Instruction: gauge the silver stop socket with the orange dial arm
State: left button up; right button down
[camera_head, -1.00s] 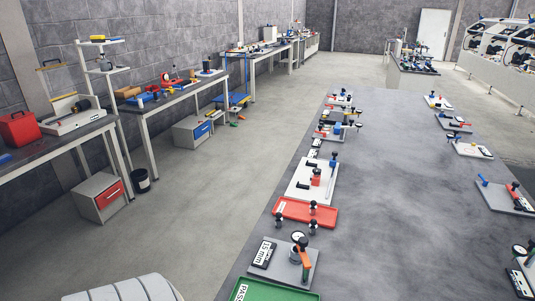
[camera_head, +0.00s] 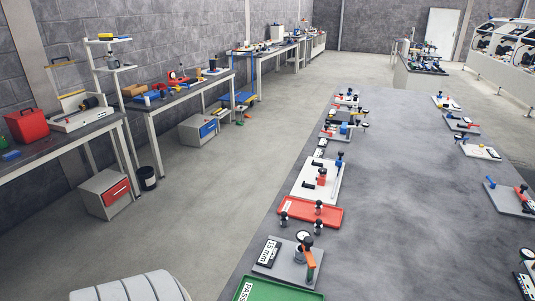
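A grey plate (camera_head: 272,269) lies near the front of the long dark table. I cannot tell whether arm and cylinder touch. Behind the plate, a red tray (camera_head: 330,215) has several black-knobbed pieces in and before it. A green tray (camera_head: 262,290) marked PASS is cut off at the bottom. Neither of my grippers is in view.
A white plate (camera_head: 301,189) with a red fixture stands behind the red tray, and more fixtures line both table edges. The table's middle (camera_head: 400,190) is clear. A floor aisle (camera_head: 225,190) separates it from benches at left, with a red-drawer cabinet (camera_head: 105,196) below.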

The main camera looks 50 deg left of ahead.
aim_at(305, 239)
jog(key=u, duration=1.35)
